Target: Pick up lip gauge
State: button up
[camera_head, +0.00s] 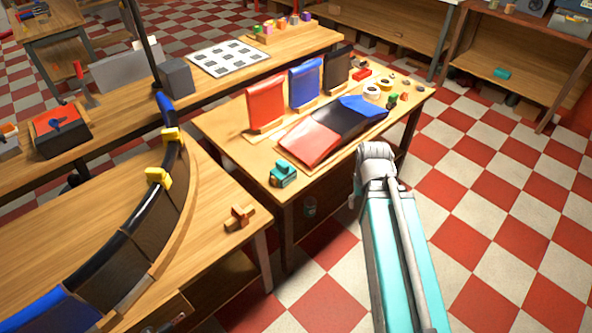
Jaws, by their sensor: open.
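I cannot tell for sure which object is the lip gauge. A small teal block-like tool (283,174) sits at the near left corner of the middle wooden table (232,124). A small brown wooden piece with reddish parts (239,218) lies on the near left bench, beside the curved duct section. My teal and grey arm rises from the bottom right, and its grey joint shows in front of the middle table's right side. My gripper itself does not show, and nothing is seen held.
A curved dark duct section (148,228) with yellow clamps (158,177) stands on the left bench (209,270). Red, blue and black panels stand on the middle table behind a tricolour curved piece (333,130). The checkered floor (490,220) at right is clear.

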aim_at(285, 173)
jog(key=z, duration=0.4)
jog(key=k, duration=1.15)
jog(key=u, duration=0.75)
jog(key=i, duration=1)
jog(key=z, duration=0.05)
